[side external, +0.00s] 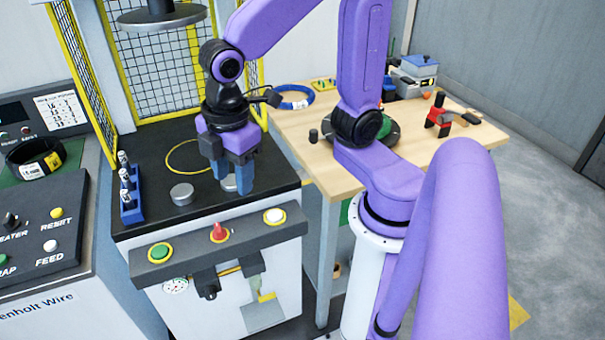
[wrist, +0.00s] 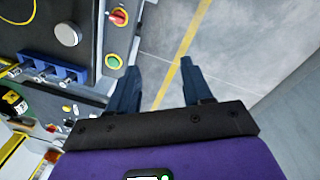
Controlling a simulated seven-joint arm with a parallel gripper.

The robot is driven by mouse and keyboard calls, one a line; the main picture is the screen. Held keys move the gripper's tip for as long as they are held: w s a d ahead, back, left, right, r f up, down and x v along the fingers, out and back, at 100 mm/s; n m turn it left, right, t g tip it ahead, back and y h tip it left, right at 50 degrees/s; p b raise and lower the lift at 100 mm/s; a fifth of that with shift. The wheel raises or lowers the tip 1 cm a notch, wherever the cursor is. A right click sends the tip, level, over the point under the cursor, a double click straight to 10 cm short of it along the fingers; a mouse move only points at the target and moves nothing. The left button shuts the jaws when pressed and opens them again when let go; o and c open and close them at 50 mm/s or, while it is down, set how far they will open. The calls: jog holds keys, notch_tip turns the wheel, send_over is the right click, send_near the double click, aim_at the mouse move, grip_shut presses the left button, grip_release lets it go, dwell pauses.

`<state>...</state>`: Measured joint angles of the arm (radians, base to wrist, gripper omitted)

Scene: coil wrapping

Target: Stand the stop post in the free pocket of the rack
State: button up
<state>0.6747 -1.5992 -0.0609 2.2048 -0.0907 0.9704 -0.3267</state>
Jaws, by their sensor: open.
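I cannot make out a free pocket, nor tell which piece is the stop post. A short silver round piece (side external: 182,193) stands on the table between the rack and my gripper; it also shows in the wrist view (wrist: 67,34). My gripper (side external: 236,188) points down near the table's front right, open, with nothing visible between its fingers (wrist: 156,62).
A front panel has a green button (side external: 159,252), a red knob (side external: 219,231) and a white button (side external: 274,215). A yellow mesh guard (side external: 153,72) stands behind. The wooden bench (side external: 420,150) at right carries a blue coil, a small black cylinder (side external: 313,135) and a red fixture (side external: 438,118).

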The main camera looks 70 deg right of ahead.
jog(key=s+d+f+m, duration=0.2)
jog(key=s+d, duration=0.3)
jog(key=s, duration=0.5)
jog(key=shift+s+d+g+y, duration=0.3)
jog(key=shift+s+d+g, duration=0.05)
jog(key=shift+d+g, duration=0.05)
